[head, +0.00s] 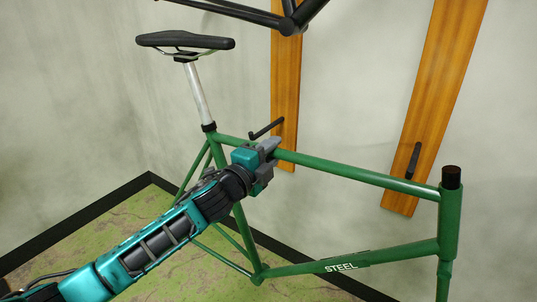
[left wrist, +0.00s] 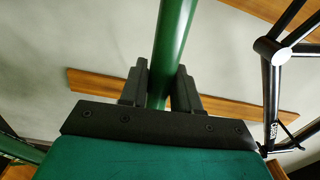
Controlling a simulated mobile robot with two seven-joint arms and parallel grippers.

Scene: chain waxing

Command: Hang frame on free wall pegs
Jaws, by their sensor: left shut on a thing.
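The green bicycle frame (head: 345,172), marked STEEL, has a black saddle (head: 186,41) on a silver post and stands roughly upright in front of the wall. My left gripper (head: 270,148) is shut on its top tube near the seat-tube end. The green tube also shows between the fingers in the left wrist view (left wrist: 174,45). A bare black peg (head: 266,129) on the left wooden board and another (head: 414,160) on the right board both show just above the top tube in the head view. The gap between tube and pegs is hard to judge. My right gripper is out of view.
Two wooden boards, left (head: 285,85) and right (head: 440,90), are on the pale wall. A black frame (head: 288,20) is at the top, over the left board; it also shows in the left wrist view (left wrist: 270,75). The green floor (head: 200,275) at lower left looks clear.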

